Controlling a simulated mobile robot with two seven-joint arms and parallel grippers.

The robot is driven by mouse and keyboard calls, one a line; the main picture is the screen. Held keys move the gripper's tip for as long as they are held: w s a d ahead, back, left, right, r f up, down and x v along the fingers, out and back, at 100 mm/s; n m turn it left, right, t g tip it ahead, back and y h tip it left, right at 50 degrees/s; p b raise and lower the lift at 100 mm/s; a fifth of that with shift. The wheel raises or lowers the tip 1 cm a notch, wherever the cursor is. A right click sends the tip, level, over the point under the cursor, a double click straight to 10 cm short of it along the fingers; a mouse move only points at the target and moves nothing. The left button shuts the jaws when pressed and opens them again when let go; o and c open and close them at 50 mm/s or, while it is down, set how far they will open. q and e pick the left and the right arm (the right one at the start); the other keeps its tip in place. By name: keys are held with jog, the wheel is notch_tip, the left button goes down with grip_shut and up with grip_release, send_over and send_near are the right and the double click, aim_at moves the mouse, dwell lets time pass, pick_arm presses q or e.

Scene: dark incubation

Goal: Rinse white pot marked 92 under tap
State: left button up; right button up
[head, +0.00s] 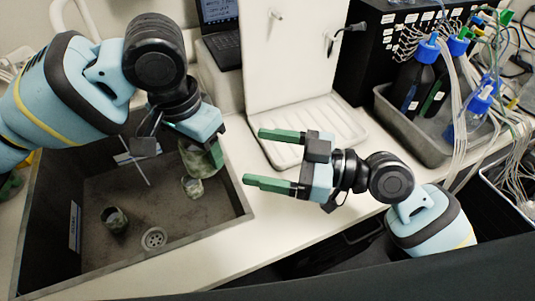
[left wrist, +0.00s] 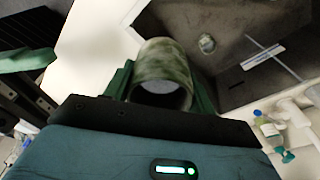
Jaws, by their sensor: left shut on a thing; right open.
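My left gripper (head: 203,150) is shut on a mottled grey-green and whitish pot (head: 198,160), held above the right side of the dark sink (head: 238,200). In the left wrist view the same pot (left wrist: 165,62) sits between the green fingers, with its round opening facing the camera. No number can be read on it. My right gripper (head: 255,157) is open and empty over the counter, right of the sink. I cannot clearly make out a tap; a thin pale rod with a label (head: 131,157) shows over the sink.
A small mottled pot (head: 192,187) and a dark pot (head: 115,220) stand in the sink near the round drain (head: 154,238). A white tray with an upright panel (head: 300,60) stands behind my right gripper. Bottles with tubes in a grey tub (head: 420,140) are at the right.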

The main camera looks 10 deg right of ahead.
aim_at(197, 163)
jog(key=shift+a, duration=0.15)
jog(key=x, duration=1.2)
jog(key=shift+s, duration=0.1)
jog(key=c, duration=1.1)
pick_arm(q)
jog(key=o, duration=1.2)
jog(key=shift+c, duration=0.2)
pick_arm(e)
jog(key=shift+c, duration=0.3)
pick_arm(q)
jog(key=shift+r, duration=0.1)
notch_tip(197, 163, up, 12)
jog(key=s+a, duration=0.1)
